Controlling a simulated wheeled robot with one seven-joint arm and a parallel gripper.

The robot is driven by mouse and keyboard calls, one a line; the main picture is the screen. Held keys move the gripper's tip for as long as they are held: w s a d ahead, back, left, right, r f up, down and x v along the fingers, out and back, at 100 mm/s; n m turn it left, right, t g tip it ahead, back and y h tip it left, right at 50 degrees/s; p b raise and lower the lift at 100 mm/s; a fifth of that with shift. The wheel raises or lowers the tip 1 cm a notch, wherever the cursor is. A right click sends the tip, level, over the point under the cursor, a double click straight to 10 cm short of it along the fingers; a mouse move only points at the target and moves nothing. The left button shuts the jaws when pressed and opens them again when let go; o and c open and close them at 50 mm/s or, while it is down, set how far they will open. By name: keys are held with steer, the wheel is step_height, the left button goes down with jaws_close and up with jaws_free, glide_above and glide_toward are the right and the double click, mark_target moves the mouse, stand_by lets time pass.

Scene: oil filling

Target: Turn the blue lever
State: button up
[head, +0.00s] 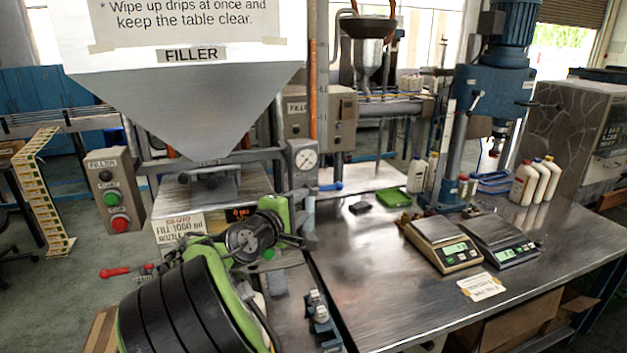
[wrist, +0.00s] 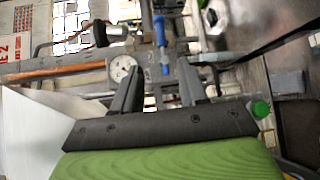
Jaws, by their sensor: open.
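The blue lever (head: 331,187) shows in the head view as a short blue handle right of the filler, just below the round gauge. In the wrist view a blue lever (wrist: 161,32) stands upright beyond the fingers, on metal pipework. My gripper (wrist: 159,72) is open, with its two dark fingers spread apart. The lever appears between the fingertips in the picture, with nothing visibly gripped. Whether the fingers touch it cannot be told. In the head view my green and black arm covers part of the filler, and the fingertips are hard to make out.
The round gauge (head: 303,160) and an orange pipe are close by the lever. A red lever (head: 115,271) sticks out at lower left. Two scales (head: 441,245), a green tray (head: 394,197) and white bottles (head: 525,183) stand on the steel table, whose front middle is clear.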

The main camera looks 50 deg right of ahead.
mark_target(326, 189)
steer(key=p+x, duration=0.1)
steer(key=x, duration=1.4)
steer(key=shift+s+f, duration=0.15)
steer(key=shift+a, duration=0.1)
jaws_close()
